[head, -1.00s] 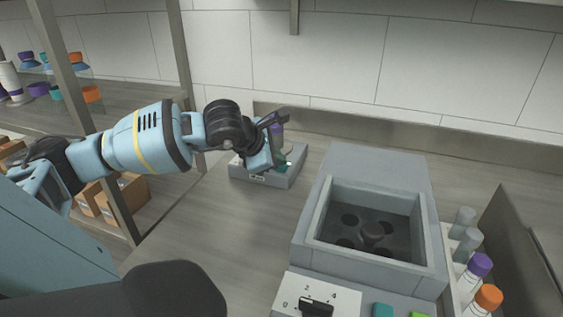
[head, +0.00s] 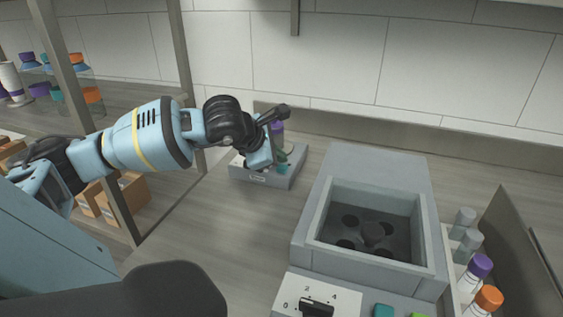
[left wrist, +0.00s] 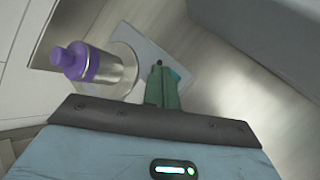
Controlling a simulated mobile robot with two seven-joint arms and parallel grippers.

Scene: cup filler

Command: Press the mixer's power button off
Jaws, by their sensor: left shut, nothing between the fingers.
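The mixer (head: 262,179) is a low grey box on the counter by the back wall. A purple-capped vial (head: 277,127) stands at it; the left wrist view shows the vial (left wrist: 97,64) beside a round metal plate (left wrist: 128,62). I cannot tell whether the fingertips touch the button. My right gripper is not in view.
A larger grey machine (head: 310,222) with an open well stands right of the mixer, its dial (head: 316,307) at the front. A rack of capped vials (head: 481,265) is at the far right. A shelf post (head: 183,60) rises behind my left arm. Counter is clear before the mixer.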

